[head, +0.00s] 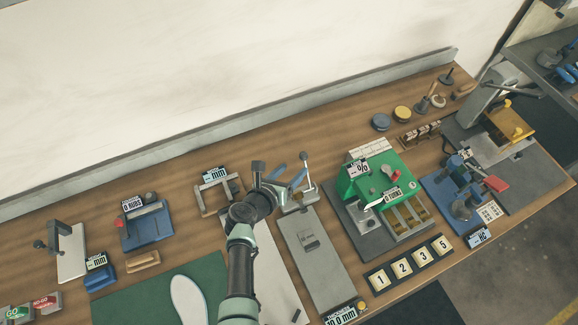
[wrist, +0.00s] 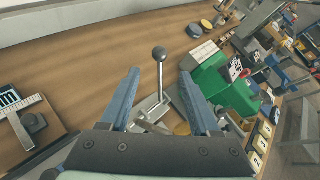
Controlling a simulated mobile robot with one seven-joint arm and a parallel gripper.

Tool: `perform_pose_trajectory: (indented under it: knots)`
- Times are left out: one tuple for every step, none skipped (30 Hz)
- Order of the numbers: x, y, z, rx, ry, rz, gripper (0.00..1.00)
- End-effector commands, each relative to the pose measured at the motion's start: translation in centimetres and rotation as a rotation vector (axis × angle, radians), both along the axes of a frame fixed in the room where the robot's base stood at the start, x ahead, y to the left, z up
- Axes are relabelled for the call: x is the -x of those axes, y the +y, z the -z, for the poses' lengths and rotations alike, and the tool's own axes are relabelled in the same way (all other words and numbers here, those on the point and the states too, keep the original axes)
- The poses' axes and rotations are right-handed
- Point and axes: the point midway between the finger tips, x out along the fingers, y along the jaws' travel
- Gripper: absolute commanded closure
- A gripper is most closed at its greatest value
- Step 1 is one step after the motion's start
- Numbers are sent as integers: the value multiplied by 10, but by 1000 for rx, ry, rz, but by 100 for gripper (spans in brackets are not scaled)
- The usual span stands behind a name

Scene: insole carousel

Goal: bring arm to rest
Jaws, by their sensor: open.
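My gripper (head: 289,174) is at the end of my arm, above the middle of the workbench. Its two blue fingers are spread apart and hold nothing; they also show in the wrist view (wrist: 158,74). A lever with a round dark knob (wrist: 159,54) stands upright and shows between the fingers in the wrist view. In the head view the lever (head: 305,170) is just right of the fingers, on a clamp fixture. I cannot tell whether a finger touches it. My arm hides part of the bench and a white sheet below it.
A grey plate (head: 318,250) lies right of my arm, with a green machine (head: 380,175) beyond it. A blue fixture (head: 146,226) and a white insole (head: 188,300) on a green mat are to the left. Bare wood (wrist: 80,50) lies behind the lever.

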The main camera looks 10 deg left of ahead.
Motion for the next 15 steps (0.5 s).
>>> perform_pose_trajectory:
  knots:
    - [3,1,-3,1,0,-2,37]
    - [5,2,-4,1,1,-2,37]
    - [6,2,-4,1,0,0,37]
    - [7,2,-4,1,0,0,37]
    - [7,2,-4,1,0,0,37]
    - [7,2,-4,0,0,0,37]
    - [7,2,-4,0,0,0,37]
    - [7,2,-3,0,0,0,37]
    - [7,2,-3,0,0,0,37]
    - [7,2,-3,0,0,0,37]
    - [7,2,-3,0,0,0,37]
    - [7,2,-3,0,0,0,37]
    - [7,2,-3,0,0,0,37]
    - [7,2,-3,0,0,0,37]
    - [7,2,-3,0,0,0,37]
